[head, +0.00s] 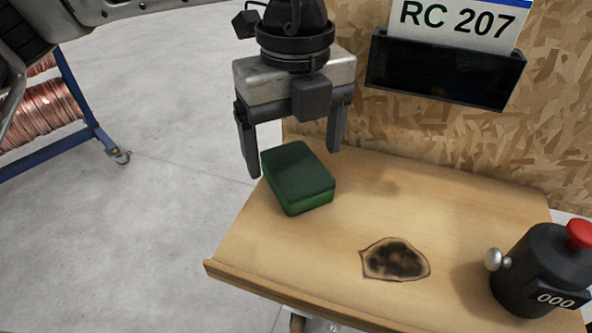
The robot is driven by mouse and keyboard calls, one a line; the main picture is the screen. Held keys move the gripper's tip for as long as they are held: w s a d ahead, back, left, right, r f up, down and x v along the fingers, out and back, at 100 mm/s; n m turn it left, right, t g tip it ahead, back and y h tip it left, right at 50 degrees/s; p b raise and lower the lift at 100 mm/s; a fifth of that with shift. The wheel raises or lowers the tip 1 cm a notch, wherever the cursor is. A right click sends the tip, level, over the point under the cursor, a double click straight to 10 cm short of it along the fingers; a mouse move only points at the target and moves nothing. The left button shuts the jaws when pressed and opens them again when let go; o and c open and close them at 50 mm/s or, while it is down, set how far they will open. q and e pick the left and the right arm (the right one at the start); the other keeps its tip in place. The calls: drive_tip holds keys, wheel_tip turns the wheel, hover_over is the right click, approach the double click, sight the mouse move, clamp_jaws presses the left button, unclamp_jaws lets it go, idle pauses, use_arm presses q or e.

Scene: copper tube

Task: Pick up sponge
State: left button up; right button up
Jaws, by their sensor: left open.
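The green sponge (298,177) lies flat at the left side of the wooden table (350,200), its top dark green and its front side brighter green. My left gripper (293,165) is open, its two fingers pointing down. In the picture its left finger shows by the sponge's far left corner and its right finger just beyond the far right side. No grip on the sponge shows. My right gripper is not in the picture.
A dark burn-like stain (395,260) marks the table. A black device with a red knob (540,270) stands at the right. A black holder (444,71) with an "RC 207" card hangs on the chipboard wall. A blue rack with copper coils (45,110) is at the left.

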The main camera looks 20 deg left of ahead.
sight(296, 176)
use_arm(q)
drive_tip(key=shift+f, duration=1.45)
drive_tip(key=c, duration=1.2)
drive_tip(key=shift+o, duration=0.2)
drive_tip(key=shift+r, duration=0.1)
